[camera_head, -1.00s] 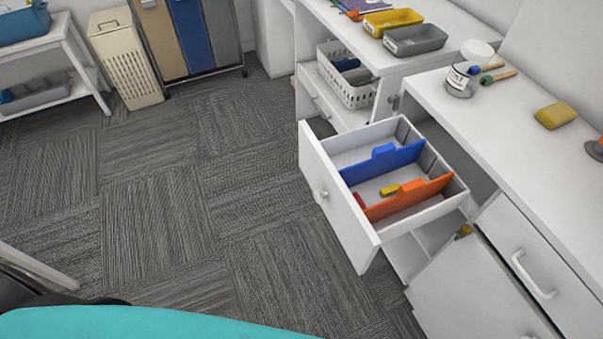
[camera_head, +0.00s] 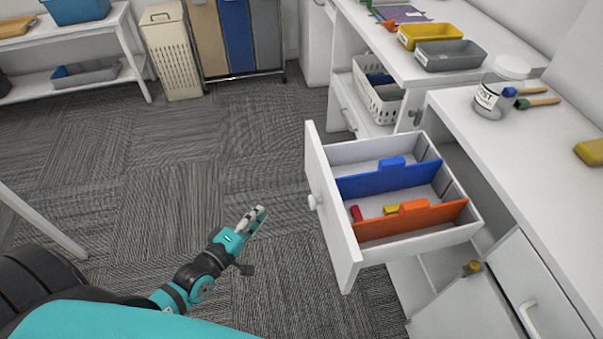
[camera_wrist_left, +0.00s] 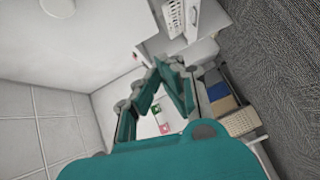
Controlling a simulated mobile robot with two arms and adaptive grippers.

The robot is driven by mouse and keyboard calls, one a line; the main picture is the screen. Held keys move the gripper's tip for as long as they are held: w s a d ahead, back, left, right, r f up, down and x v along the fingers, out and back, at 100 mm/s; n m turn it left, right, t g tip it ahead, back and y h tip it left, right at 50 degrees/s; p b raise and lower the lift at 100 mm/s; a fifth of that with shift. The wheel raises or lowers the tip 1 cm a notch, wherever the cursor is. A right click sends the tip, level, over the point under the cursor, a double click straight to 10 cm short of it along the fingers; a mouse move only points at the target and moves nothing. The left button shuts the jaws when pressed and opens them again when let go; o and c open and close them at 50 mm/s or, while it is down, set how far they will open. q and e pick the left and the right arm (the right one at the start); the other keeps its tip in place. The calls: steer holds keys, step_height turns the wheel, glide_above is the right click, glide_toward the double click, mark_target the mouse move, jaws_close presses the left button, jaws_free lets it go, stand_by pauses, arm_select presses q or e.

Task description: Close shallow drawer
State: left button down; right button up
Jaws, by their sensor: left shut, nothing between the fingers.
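The shallow drawer (camera_head: 334,214) is white and pulled out from the white cabinet, with a round knob (camera_head: 312,202) on its front. Inside are a blue divider (camera_head: 372,180), an orange divider (camera_head: 415,222), a small yellow block (camera_head: 391,209) and a small red item (camera_head: 356,213). My left gripper (camera_head: 257,214) is shut and empty, in front of the drawer and to the left of its knob, apart from it. It also shows in the left wrist view (camera_wrist_left: 160,68). My right gripper is not in view.
A counter (camera_head: 540,140) above the drawer holds a jar (camera_head: 491,98), brushes and a yellow sponge (camera_head: 591,152). A cabinet door (camera_head: 465,308) stands below right of the drawer. A white basket (camera_head: 379,100) sits on a shelf behind. Carpet left of the drawer is clear.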

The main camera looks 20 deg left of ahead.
arm_select(q)
step_height(320, 180, up, 6)
steer(key=f+n+t, duration=0.1)
steer(key=n, duration=0.1)
steer(key=shift+h, duration=0.4)
steer(key=w+d, duration=0.1)
steer(key=w, duration=0.3)
steer(key=w+d+p, duration=0.1)
steer(key=w+d, duration=0.1)
steer(key=w, duration=0.2)
steer(key=w+d+r, duration=0.1)
steer(key=w+d, duration=0.1)
steer(key=w, duration=0.2)
steer(key=shift+d+p, duration=0.25)
steer(key=shift+p, duration=0.05)
steer(key=shift+w+d+f, duration=0.1)
steer(key=shift+w+d, duration=0.15)
steer(key=shift+d, duration=0.05)
steer(key=shift+d, duration=0.1)
